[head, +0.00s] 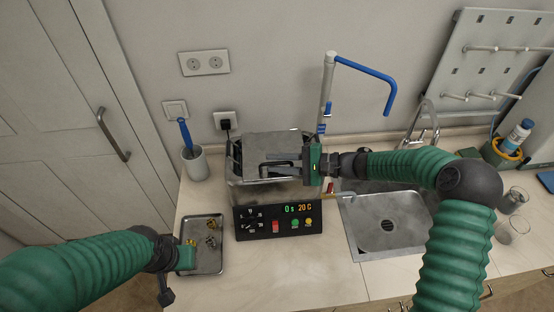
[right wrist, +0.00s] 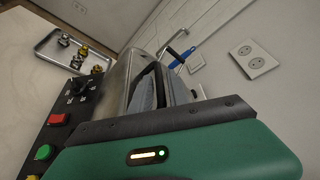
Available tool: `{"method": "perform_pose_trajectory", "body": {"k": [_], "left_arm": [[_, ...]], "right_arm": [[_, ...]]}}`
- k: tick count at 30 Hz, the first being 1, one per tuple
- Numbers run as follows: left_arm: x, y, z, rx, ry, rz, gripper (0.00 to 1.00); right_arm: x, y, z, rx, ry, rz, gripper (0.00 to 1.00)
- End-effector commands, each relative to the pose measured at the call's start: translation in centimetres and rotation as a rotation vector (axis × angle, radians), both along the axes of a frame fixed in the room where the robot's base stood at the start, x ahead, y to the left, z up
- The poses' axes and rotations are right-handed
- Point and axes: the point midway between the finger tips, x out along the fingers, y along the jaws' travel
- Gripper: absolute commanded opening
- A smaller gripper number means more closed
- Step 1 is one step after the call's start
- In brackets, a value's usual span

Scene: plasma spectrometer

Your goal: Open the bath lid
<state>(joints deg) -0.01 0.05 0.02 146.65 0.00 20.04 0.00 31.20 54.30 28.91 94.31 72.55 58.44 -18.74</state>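The bath is a metal box (head: 236,190) with a black control panel (head: 278,221) on its front, reading 20 C. Its grey metal lid (head: 278,143) lies over the top and looks closed. My right gripper (head: 268,165) reaches in from the right above the lid, its fingers pointing left and apparently apart. In the right wrist view the fingers (right wrist: 157,85) show in front of the metal bath; whether they touch the lid's handle is unclear. My left gripper (head: 186,260) is low at the left beside the tray, its fingers not clear.
A metal tray (head: 207,263) with several small metal parts lies left of the bath. A cup (head: 195,165) with a blue-handled tool stands behind it. A blue-tipped pipe (head: 325,92) rises behind the bath. A sink (head: 390,222) is at the right.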

Motion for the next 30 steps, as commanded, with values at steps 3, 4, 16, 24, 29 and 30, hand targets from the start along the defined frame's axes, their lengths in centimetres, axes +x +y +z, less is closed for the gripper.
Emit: {"method": "perform_pose_trajectory", "body": {"k": [3,4,16,24,29,30], "left_arm": [[-0.02,0.0,-0.01,0.0,0.0,0.0,0.36],[-0.01,0.01,-0.02,0.0,0.0,0.0,0.36],[-0.02,0.02,-0.03,0.0,0.0,0.001,0.36],[-0.01,0.01,-0.02,0.0,0.0,0.0,0.36],[-0.01,0.01,-0.02,0.0,0.0,0.0,0.36],[-0.01,0.01,-0.02,0.0,0.0,0.001,0.36]], "right_arm": [[0.11,0.11,-0.06,-0.005,-0.001,-0.006,0.19],[0.1,0.14,-0.07,-0.005,-0.002,-0.006,0.19],[0.12,-0.03,-0.11,-0.004,-0.001,-0.005,0.0],[0.12,-0.17,-0.18,-0.006,-0.001,-0.007,0.0],[0.14,-0.24,-0.22,-0.007,-0.001,-0.008,0.0],[0.14,-0.24,-0.23,-0.007,0.0,-0.009,0.0]]}}
